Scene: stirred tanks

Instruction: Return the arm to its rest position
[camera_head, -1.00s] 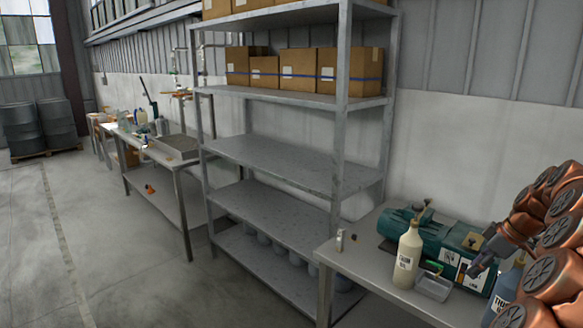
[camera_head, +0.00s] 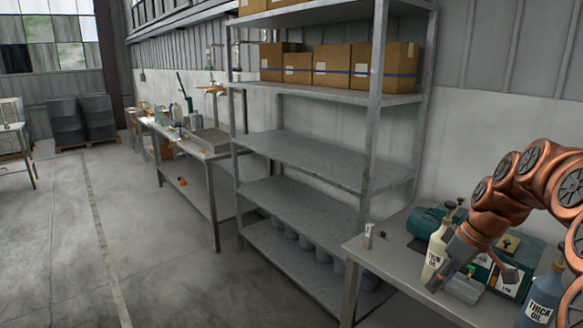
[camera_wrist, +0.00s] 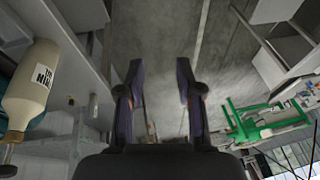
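My copper-coloured arm (camera_head: 505,190) curves in from the right in the head view. My gripper (camera_head: 470,281) hangs over the bench at the lower right and partly covers the things behind it. In the wrist view my gripper (camera_wrist: 159,72) has two dark fingers spread apart, with nothing between them.
Open floor (camera_head: 150,240) lies at left. A green frame (camera_wrist: 262,120) shows in the wrist view.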

